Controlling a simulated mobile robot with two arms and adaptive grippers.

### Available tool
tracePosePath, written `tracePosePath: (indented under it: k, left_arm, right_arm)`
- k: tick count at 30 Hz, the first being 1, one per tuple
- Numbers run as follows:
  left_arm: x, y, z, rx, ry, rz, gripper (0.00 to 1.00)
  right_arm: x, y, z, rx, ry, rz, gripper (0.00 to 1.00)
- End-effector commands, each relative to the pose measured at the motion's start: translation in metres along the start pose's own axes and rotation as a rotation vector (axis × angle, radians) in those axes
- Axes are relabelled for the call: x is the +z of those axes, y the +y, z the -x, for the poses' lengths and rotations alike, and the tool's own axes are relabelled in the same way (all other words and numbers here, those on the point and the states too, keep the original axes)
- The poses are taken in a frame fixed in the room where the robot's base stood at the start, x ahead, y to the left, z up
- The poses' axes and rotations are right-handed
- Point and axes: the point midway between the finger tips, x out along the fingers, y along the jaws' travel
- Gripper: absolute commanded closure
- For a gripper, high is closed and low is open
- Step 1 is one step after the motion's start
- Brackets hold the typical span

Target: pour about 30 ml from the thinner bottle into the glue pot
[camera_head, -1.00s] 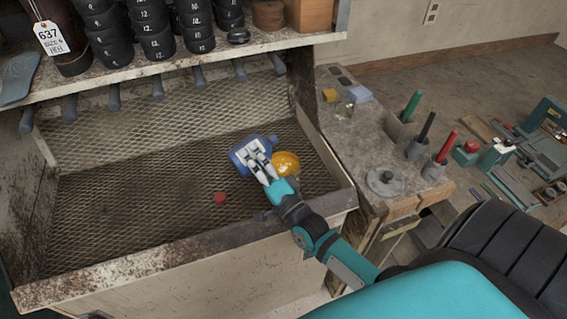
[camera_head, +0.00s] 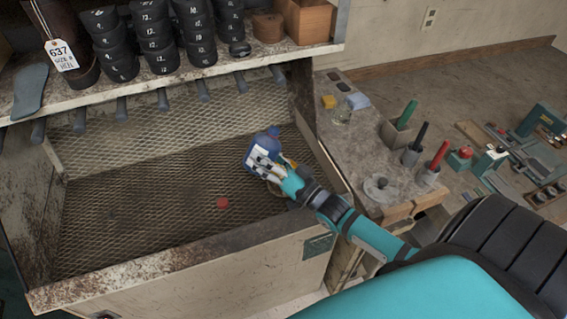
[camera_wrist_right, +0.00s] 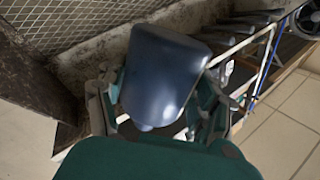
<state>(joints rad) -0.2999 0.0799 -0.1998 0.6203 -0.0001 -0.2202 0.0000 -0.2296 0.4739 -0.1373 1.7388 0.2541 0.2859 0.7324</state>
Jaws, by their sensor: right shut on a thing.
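The blue thinner bottle (camera_head: 259,148) is held by my right gripper (camera_head: 267,168) above the mesh floor of the bay. It leans a little to the right, its top up, and it also fills the middle of the right wrist view (camera_wrist_right: 165,75) between the fingers. An orange-yellow round thing, probably the glue pot (camera_head: 289,162), is mostly hidden behind my right gripper and wrist, just right of the bottle. I cannot see its contents or any liquid stream. A small red cap (camera_head: 222,202) lies on the mesh. My left gripper is not in view.
A stained shelf (camera_head: 180,83) with black stacked pieces runs above the bay, with pegs below it. The bench (camera_head: 350,150) at right holds a grey knobbed lid (camera_head: 381,188) and green, black and red handled tools. The mesh at left is clear.

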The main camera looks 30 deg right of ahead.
Motion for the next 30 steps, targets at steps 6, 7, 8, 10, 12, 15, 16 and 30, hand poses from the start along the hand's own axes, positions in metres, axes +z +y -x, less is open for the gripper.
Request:
tracePosePath:
  k: [6,7,8,10,12,15,16,30]
  left_arm:
    - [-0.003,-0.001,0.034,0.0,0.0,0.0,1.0]
    - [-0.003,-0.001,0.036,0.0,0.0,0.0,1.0]
    - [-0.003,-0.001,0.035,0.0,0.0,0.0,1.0]
    - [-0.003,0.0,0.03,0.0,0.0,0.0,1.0]
    - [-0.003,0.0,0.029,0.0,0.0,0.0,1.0]
    - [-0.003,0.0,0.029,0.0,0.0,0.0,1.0]
    - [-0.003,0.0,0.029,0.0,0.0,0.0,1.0]
    - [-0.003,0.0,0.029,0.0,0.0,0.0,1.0]
  right_arm:
    - [-0.001,-0.007,-0.004,0.0,-0.093,0.343,0.69]
    - [0.0,-0.007,-0.004,0.0,-0.103,0.382,0.69]
    - [0.003,-0.006,-0.004,0.0,-0.112,0.415,0.69]
    - [0.012,0.0,-0.002,0.0,-0.125,0.466,0.69]
    - [0.016,0.002,-0.002,0.001,-0.137,0.508,0.69]
    - [0.019,0.004,-0.001,0.002,-0.147,0.545,0.69]
    - [0.019,0.005,-0.001,0.002,-0.149,0.552,0.69]
    - [0.02,0.005,-0.001,0.002,-0.151,0.562,0.69]
